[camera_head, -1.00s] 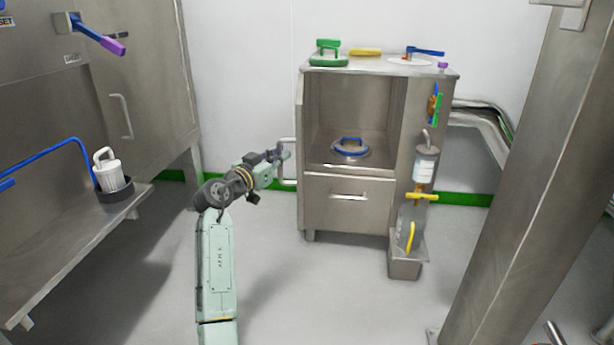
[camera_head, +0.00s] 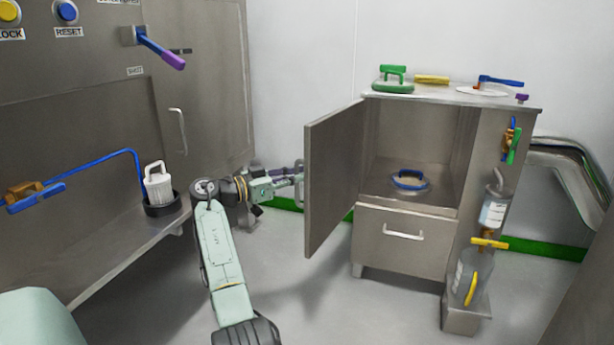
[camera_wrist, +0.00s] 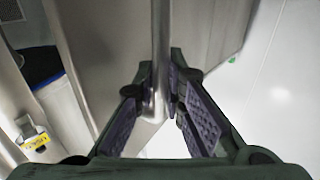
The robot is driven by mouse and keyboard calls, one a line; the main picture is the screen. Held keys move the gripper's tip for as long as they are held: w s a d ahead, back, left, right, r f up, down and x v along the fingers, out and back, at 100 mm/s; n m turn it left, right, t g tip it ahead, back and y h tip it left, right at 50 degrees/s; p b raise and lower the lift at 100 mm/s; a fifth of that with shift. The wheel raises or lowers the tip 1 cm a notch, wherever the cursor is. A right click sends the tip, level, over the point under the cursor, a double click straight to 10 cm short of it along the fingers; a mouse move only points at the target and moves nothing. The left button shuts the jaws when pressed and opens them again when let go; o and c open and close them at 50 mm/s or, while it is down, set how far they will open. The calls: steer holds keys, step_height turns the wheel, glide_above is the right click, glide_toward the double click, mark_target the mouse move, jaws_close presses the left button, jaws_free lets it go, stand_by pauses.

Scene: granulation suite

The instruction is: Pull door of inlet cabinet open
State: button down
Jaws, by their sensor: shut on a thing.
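The inlet cabinet (camera_head: 404,236) stands right of centre in the head view, its upper compartment open to view. Its grey metal door (camera_head: 334,178) hangs from the left front edge, swung well out to the left with its inner face towards me. My gripper (camera_head: 296,182) is at the door's outer side, shut on the door handle (camera_wrist: 161,50). In the wrist view the vertical metal handle bar runs between the two dark finger pads. The door hides part of the handle in the head view.
A blue-rimmed round lid (camera_head: 410,180) lies inside the cabinet. A green-handled item (camera_head: 392,80) and a blue lever (camera_head: 499,81) are on top. The large steel machine (camera_head: 68,150) with its shelf stands on the left. Floor in front of the cabinet is clear.

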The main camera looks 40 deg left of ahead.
steer(key=shift+w+a, duration=0.15)
steer(key=shift+w, duration=0.05)
stand_by(0.4)
steer(key=c, duration=1.9)
jaws_free()
steer(key=shift+h, duration=0.3)
steer(key=shift+c, duration=0.2)
steer(key=shift+o, duration=1.4)
steer(key=shift+s, duration=0.1)
steer(key=shift+s+a, duration=0.1)
steer(key=v, duration=1.2)
steer(key=shift+r, duration=0.1)
